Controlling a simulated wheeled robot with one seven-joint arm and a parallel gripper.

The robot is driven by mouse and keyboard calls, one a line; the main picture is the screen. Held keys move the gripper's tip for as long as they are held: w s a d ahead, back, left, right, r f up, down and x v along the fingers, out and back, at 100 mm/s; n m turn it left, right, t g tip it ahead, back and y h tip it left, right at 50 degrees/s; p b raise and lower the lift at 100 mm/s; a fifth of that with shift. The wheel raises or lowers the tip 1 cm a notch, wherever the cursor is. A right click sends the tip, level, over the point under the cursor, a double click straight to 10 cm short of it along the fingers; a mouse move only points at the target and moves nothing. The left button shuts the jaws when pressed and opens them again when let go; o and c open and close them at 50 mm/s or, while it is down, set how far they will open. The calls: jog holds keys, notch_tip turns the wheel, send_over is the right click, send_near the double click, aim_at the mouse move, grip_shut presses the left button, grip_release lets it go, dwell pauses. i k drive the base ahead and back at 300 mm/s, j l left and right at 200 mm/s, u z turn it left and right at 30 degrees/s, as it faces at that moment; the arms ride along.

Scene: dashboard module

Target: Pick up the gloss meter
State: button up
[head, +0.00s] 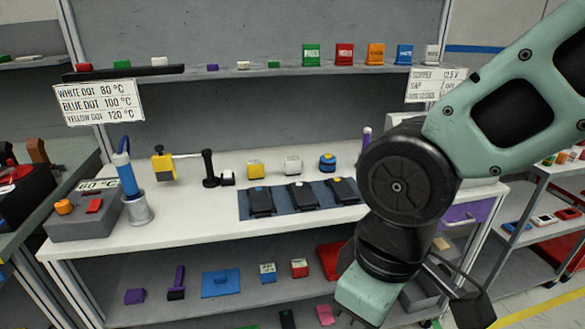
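No label that I can read marks the gloss meter, so I cannot tell for sure which object it is. Small devices stand in a row on the white workbench (200,232): a yellow one (255,168), a white one (292,164) and a blue one with a yellow part (327,162). The arm hides part of the bench and lower shelf.
Black devices lie on a blue mat (243,207). A grey heating box (85,222), a blue-handled tool in a metal holder (122,160) and a yellow-headed stand (162,166) are at left. The upper shelf (270,72) holds coloured boxes. The lower shelf holds a blue tray (221,284).

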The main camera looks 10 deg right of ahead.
aim_at(292, 165)
jog(key=z, duration=0.5)
jog(key=i+j+u, duration=0.2)
jog(key=j, duration=0.4)
jog(key=i+j+u, duration=0.15)
jog(key=i+j, duration=0.2)
jog(key=j, duration=0.25)
jog(key=i+j+u, duration=0.2)
jog(key=j, duration=0.35)
jog(key=i+j+u, duration=0.15)
jog(key=i+j, duration=0.3)
